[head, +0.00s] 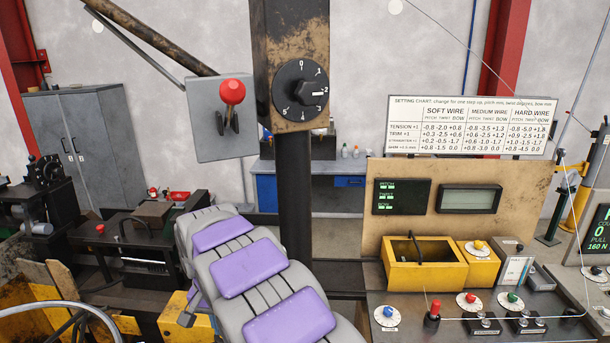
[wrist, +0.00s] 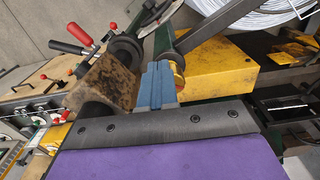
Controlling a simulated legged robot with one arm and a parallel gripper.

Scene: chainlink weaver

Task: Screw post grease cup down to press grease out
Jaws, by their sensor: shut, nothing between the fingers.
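The brown, worn post (head: 262,45) stands upright in the middle of the head view. It crosses the wrist view as a tilted brown block (wrist: 108,82). A small round brass-coloured piece, which looks like the grease cup (wrist: 179,76), shows just right of my fingertips in the wrist view. My fingers partly hide it, and I cannot tell whether they touch it. My gripper (wrist: 156,68) has blue fingers, shut together with nothing between them, beside the post. The head view shows my arm reaching toward the post, but not the gripper or the cup.
A black numbered dial (head: 300,91) and a red-knobbed lever plate (head: 226,118) are on or beside the post. A control bench with a yellow bin (head: 425,274) stands right. A yellow housing (wrist: 222,68) and wire coil (wrist: 265,22) lie beyond my fingers in the wrist view.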

